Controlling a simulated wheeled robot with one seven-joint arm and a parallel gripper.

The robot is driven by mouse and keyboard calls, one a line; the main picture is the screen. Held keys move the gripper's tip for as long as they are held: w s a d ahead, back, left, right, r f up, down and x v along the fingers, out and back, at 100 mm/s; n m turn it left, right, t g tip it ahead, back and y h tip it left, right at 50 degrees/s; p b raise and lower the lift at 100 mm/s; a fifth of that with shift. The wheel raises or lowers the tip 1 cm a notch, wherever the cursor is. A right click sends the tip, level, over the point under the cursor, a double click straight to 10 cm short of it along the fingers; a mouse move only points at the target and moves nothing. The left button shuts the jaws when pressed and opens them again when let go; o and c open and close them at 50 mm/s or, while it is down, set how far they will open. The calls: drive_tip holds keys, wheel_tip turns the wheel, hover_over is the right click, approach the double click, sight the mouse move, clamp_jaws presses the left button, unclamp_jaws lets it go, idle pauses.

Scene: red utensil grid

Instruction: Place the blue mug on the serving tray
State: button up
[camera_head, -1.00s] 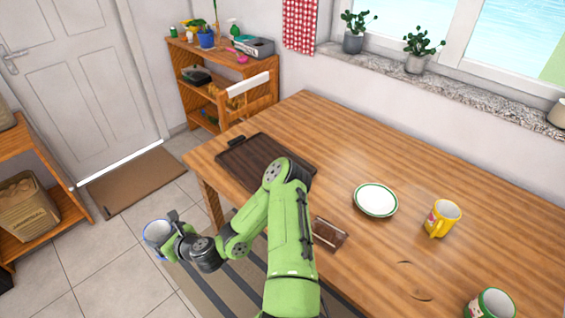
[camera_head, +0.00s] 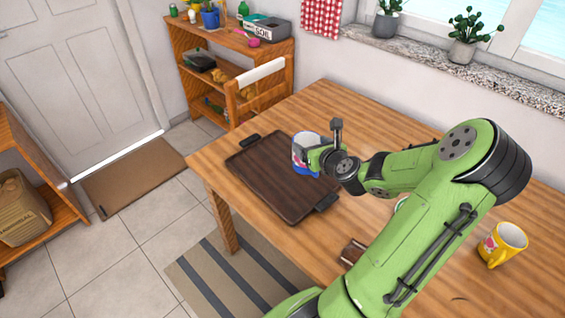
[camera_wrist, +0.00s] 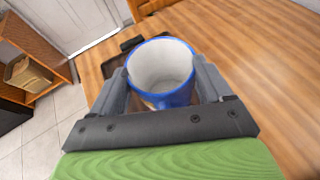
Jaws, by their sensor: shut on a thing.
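The blue mug (camera_head: 303,155) is white inside with a blue rim and base, and it is held in my gripper (camera_head: 318,157). In the wrist view the mug (camera_wrist: 162,72) sits upright between the two fingers of my gripper (camera_wrist: 162,90), its open top facing up. The serving tray (camera_head: 268,181) is a dark brown wooden rectangle with black handles on the table's left part. In the head view the mug overlaps the tray's right side; I cannot tell the height between them. In the wrist view the mug and gripper hide most of the tray.
A yellow mug (camera_head: 502,243) stands on the wooden table (camera_head: 400,125) at the right. A white plate (camera_head: 401,203) is mostly hidden behind my arm. A small brown object (camera_head: 352,251) lies near the table's front edge. A wooden shelf (camera_head: 247,62) stands behind the table.

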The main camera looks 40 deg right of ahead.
sight(311, 173)
drive_tip(key=f+b, duration=0.2)
drive_tip(key=f, duration=0.1)
drive_tip(key=f+b, duration=0.1)
drive_tip(key=f, duration=0.2)
drive_tip(key=f+b, duration=0.2)
drive_tip(key=f, duration=0.2)
drive_tip(key=shift+s+a+b, duration=0.1)
drive_tip(key=shift+s+b, duration=0.2)
drive_tip(key=shift+s, duration=0.05)
drive_tip(key=shift+r, duration=0.25)
drive_tip(key=shift+f, duration=0.1)
drive_tip(key=o, duration=1.6)
